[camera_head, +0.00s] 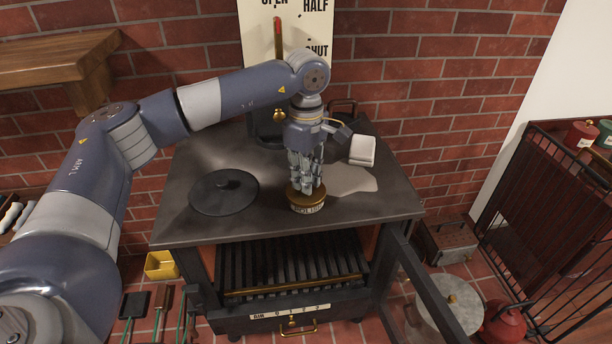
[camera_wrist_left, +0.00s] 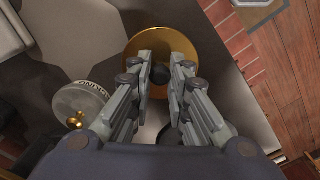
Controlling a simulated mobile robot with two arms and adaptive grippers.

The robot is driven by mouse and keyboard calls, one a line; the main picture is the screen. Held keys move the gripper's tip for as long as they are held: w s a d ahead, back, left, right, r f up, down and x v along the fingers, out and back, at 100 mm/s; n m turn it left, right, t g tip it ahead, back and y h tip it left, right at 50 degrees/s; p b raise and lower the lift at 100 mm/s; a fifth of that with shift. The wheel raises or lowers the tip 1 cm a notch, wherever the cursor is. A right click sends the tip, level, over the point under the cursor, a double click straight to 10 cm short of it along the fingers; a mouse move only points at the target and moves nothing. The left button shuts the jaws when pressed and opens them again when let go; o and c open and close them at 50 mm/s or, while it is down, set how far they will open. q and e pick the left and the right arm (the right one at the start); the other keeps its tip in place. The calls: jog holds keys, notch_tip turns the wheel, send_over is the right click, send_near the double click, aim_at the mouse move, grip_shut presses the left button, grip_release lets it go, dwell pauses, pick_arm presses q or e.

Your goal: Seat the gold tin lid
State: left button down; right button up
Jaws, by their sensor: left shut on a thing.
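The gold lid (camera_head: 294,193) is a round, flat disc. In the head view it is at the top of a small tin (camera_head: 309,208) with a pale lettered label, on the dark stove top. My left gripper (camera_head: 306,187) points down over the lid. In the left wrist view the gripper (camera_wrist_left: 160,78) is shut on the lid's dark knob, with the gold lid (camera_wrist_left: 162,41) around it. I cannot tell whether the lid sits flush or slightly above the rim. My right gripper is not in view.
A dark upright box (camera_head: 264,128) stands behind my gripper. A dark door (camera_head: 430,285) hangs open at front right. The front right of the top is clear.

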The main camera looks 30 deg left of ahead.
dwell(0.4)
pick_arm(q)
jog(key=c, duration=1.4)
grip_release()
jog(key=shift+c, duration=0.2)
jog(key=shift+r+p, duration=2.05)
jog(key=shift+r, duration=1.4)
jog(key=shift+f, duration=0.1)
